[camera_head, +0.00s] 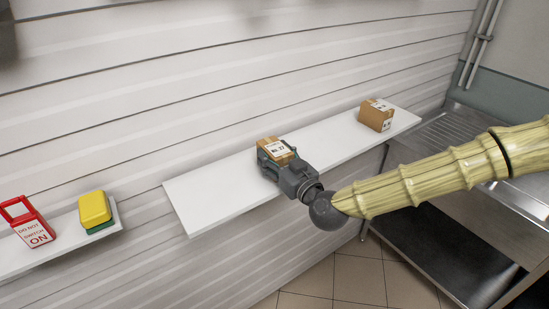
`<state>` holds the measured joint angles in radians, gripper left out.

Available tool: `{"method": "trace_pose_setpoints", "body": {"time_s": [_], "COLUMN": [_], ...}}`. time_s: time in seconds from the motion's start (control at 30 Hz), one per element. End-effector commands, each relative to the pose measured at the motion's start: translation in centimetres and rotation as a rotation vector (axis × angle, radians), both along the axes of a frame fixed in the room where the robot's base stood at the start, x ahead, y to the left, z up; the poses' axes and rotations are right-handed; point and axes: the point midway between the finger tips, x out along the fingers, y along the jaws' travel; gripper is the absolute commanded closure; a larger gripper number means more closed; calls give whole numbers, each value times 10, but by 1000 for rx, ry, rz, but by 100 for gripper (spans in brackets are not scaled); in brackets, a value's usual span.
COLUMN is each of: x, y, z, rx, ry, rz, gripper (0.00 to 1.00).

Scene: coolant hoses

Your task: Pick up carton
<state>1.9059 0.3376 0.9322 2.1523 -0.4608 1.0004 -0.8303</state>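A small brown carton (272,144) with a white label stands on the white wall shelf (208,202). My gripper (270,158) is at this carton, its dark fingers around the carton's lower front part. The fingertips are mostly hidden, so I cannot tell whether they press on it. A second brown carton (376,116) with white labels stands apart, near the right end of the same shelf, clear of my gripper.
A steel sink counter (470,150) stands at right below my arm. The shelf's left part and the stretch between the cartons are bare.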

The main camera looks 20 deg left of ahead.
Motion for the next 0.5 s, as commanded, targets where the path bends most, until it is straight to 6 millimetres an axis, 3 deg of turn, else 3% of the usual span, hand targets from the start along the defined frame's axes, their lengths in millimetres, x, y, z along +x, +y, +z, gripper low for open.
{"method": "trace_pose_setpoints", "body": {"time_s": [0.03, 0.1, 0.5], "x": [0, 0, 0], "y": [0, 0, 0], "z": [0, 0, 3], "rx": [0, 0, 0], "ry": [0, 0, -1], "rz": [0, 0, 0], "gripper": [67, 77, 78]}}
